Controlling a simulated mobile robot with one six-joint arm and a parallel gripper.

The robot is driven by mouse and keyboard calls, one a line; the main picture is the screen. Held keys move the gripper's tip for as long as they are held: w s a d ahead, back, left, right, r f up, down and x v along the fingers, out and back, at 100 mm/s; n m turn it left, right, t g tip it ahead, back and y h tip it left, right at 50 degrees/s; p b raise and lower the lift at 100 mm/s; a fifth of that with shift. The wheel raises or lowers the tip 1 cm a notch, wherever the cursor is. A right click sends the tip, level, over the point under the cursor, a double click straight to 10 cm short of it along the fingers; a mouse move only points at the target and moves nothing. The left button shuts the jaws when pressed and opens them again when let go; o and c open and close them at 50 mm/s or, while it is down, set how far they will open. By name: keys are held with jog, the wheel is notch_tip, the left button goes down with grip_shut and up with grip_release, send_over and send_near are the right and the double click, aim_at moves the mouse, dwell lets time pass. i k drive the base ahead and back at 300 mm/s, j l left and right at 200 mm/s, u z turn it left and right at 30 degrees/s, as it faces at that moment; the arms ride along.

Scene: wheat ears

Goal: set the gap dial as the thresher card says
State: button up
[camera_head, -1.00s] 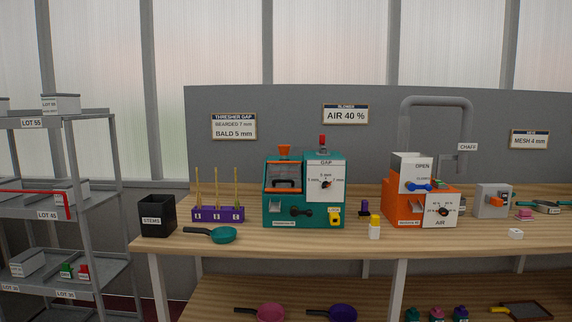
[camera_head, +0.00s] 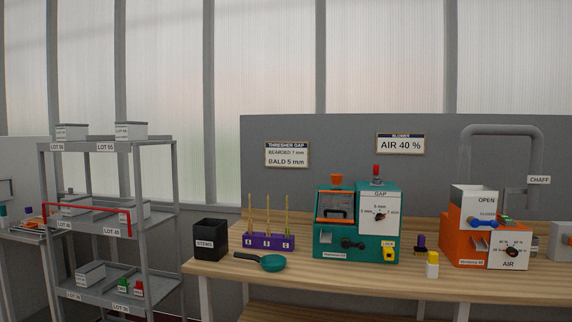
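The teal thresher (camera_head: 333,240) stands on the wooden bench. Its white gap panel (camera_head: 373,200) has a small dark dial (camera_head: 380,215) with mm marks to its left, above and right; the top one reads 5 mm. The dial is too small to tell where it points. The thresher card (camera_head: 287,154) on the grey wall reads bearded 7 mm, bald 5 mm. Several wheat ears (camera_head: 268,215) stand in a purple rack (camera_head: 268,241) left of the thresher; whether they are bearded is too small to tell. My gripper is not in view.
A black stems bin (camera_head: 210,240) and a teal pan (camera_head: 267,262) are on the bench's left part. A yellow lock tag (camera_head: 389,254) is on the thresher's front. A white-and-yellow bottle (camera_head: 432,265) and the orange blower (camera_head: 462,238) are to the right. A grey shelf (camera_head: 106,211) stands left.

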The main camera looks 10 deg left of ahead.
aim_at(380, 216)
jog(key=i+j+z, duration=0.25)
jog(key=i+j, duration=0.25)
jog(key=i+j+z, duration=0.2)
jog(key=i+j, duration=0.4)
jog(key=i+j+z, duration=0.25)
jog(key=i+j, duration=0.3)
jog(key=j, duration=0.15)
jog(key=i+u, duration=0.1)
jog(key=i, duration=0.35)
